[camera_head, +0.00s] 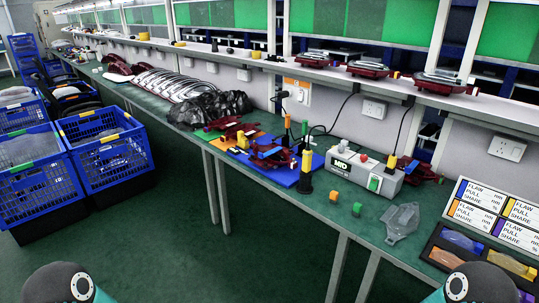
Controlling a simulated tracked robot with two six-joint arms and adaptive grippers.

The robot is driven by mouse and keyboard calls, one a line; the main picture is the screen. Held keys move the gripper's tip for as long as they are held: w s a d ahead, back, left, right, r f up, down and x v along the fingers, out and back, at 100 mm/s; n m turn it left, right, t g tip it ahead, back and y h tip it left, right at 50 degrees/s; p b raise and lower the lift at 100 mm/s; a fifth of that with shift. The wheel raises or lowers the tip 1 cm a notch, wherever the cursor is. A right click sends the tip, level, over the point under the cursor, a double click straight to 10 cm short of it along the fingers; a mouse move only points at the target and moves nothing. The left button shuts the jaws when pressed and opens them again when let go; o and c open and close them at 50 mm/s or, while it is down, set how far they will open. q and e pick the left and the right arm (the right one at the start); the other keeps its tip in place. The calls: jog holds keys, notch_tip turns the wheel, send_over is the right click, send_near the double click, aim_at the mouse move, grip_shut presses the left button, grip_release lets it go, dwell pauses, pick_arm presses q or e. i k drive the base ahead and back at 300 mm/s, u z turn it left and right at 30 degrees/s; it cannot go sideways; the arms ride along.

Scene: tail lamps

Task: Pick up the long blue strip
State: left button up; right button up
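A dark tray (487,251) lies on the green bench at the lower right. In its upper left compartment lies a long bluish, see-through strip (461,241), which looks like the blue strip. An orange piece (445,258) lies in the compartment below it, and a yellow strip (512,264) lies to its right. Only round dark joints of my two arms show at the bottom edge, one at left and one at right. Neither gripper is in view. The right arm's joint covers part of the tray's lower side.
A sign board (495,213) stands behind the tray. A clear lamp cover (401,221) lies left of the tray. Blue crates (107,150) stand at the left.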

aim_at(261, 156)
jog(key=i, duration=1.65)
jog(key=u, duration=0.65)
jog(key=i, duration=0.45)
jog(key=u, duration=0.1)
